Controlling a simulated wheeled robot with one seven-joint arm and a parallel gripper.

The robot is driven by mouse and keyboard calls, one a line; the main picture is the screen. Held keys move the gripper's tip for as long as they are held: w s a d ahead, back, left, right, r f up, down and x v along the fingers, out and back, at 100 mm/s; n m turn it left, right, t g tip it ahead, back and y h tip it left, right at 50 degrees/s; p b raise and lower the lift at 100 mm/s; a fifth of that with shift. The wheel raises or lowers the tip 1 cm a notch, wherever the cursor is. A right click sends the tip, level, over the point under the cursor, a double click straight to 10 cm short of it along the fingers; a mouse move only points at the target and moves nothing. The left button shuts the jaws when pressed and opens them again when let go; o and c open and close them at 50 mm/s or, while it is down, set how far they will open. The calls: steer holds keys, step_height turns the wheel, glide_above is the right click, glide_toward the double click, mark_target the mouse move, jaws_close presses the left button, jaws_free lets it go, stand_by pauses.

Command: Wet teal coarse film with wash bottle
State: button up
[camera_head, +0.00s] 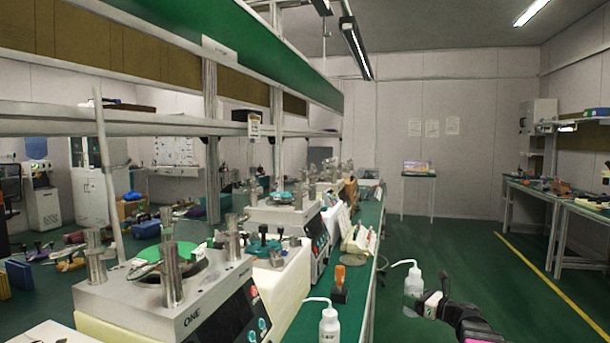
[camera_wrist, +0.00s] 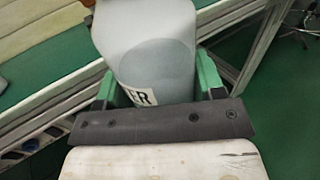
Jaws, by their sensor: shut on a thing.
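My gripper (camera_head: 426,304) is shut on a white wash bottle (camera_head: 412,281) with a bent spout, held upright to the right of the bench, over the aisle. In the wrist view my gripper's green fingers (camera_wrist: 157,86) clasp both sides of this bottle (camera_wrist: 150,45), which is partly filled; label letters "ER" show. A teal disc (camera_head: 283,197) lies on the second lapping machine (camera_head: 288,214), well left of and beyond my gripper. The near lapping machine (camera_head: 190,302) carries a green disc (camera_head: 186,268) with metal cylinders around it. I cannot tell the film's grit or wetness.
A second wash bottle (camera_head: 329,325) and an orange-topped item (camera_head: 340,282) stand near the bench's front edge (camera_head: 366,262). A metal shelf runs above the machines. The green floor aisle (camera_head: 470,260) to the right is open, with side tables beyond.

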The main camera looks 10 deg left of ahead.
steer(key=w+a+r+h, duration=0.1)
steer(key=w+a+r, duration=0.7)
steer(key=w+a, duration=0.3)
steer(key=w+a+r+m+t+h, duration=0.1)
steer(key=w+a+r, duration=0.2)
steer(key=a+r, duration=0.65)
steer(key=w+a+r+t+h, duration=0.1)
steer(key=w+a+r, duration=0.2)
steer(key=a+r, duration=0.65)
steer(key=w+a+r+m+t+h, duration=0.1)
steer(key=w+a+r, duration=0.3)
steer(key=a+r, duration=0.6)
steer(key=shift+s+d+f+n+g+h, duration=0.1)
steer(key=shift+d+f+n+g+h, duration=0.35)
steer(key=shift+d+f+n+h, duration=0.25)
steer(key=shift+s+d+f+n+g+h, duration=0.15)
steer(key=shift+d+f+n+g+h, duration=0.35)
steer(key=shift+d+n+h, duration=0.3)
steer(key=shift+s+d+f+n+g+h, duration=0.1)
steer(key=shift+d+f+n+g+h, duration=0.45)
steer(key=shift+d+h, duration=0.3)
steer(key=shift+m+t+y, duration=0.5)
steer(key=shift+m+y, duration=0.15)
steer(key=shift+y, duration=0.5)
